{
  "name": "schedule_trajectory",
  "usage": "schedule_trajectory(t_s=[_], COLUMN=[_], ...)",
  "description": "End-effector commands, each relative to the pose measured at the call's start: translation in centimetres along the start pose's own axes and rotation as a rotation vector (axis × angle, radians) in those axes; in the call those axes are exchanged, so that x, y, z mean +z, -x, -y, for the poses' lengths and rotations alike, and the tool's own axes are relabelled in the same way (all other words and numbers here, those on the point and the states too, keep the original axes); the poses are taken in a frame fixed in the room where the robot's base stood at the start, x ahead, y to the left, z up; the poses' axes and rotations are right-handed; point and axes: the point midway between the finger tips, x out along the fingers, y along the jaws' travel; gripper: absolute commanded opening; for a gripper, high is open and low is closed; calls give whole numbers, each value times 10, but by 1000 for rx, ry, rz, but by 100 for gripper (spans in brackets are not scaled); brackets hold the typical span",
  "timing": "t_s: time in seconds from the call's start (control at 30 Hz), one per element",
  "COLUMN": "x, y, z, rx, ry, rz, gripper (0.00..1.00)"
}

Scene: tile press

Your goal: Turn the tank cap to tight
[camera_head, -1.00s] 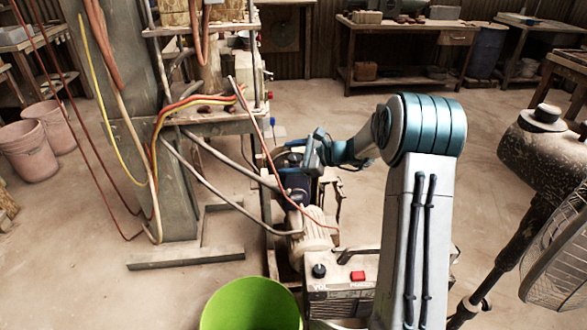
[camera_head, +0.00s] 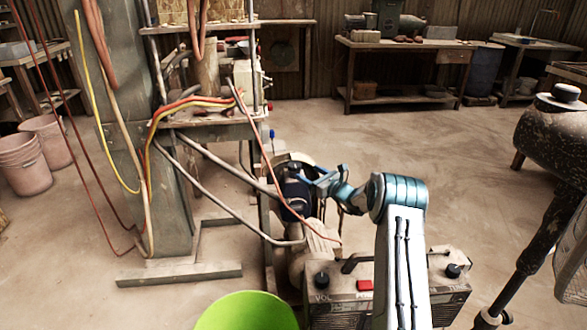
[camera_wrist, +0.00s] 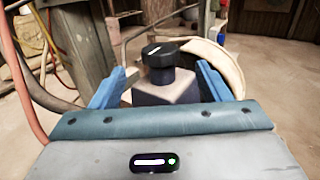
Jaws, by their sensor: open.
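The tank cap (camera_wrist: 170,64) is a black round knob with a short white mark on its top, left of centre. It sits on the dark, square-shouldered tank (camera_wrist: 167,91), which also shows in the head view (camera_head: 294,196). My gripper (camera_wrist: 160,74) is open, with one blue finger on each side of the cap and tank top. Gaps show between the fingers and the cap. In the head view my gripper (camera_head: 309,175) is just right of the tank. Any tight marking is not readable.
A steel frame with hoses (camera_head: 215,125) is left of the tank. A radio-like box (camera_head: 340,308) and green bucket (camera_head: 246,312) stand in front.

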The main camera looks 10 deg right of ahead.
Motion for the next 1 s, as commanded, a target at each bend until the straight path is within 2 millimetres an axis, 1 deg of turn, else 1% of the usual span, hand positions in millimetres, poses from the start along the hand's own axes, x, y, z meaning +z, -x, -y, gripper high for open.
schedule_trajectory(t_s=[0.03, 0.2, 0.4, 0.5, 0.7, 1.0], x=[-2, -2, -2, -2, -1, 0], y=[-11, -39, -66, -75, -86, -89], z=[-2, -1, -1, 0, 0, 0], rx=[3, 2, 1, 1, 0, 0], ry=[3, 4, 4, 3, 2, 2], rz=[2, 2, 0, -1, -1, -1], gripper=[70, 70, 70, 70, 70, 70])
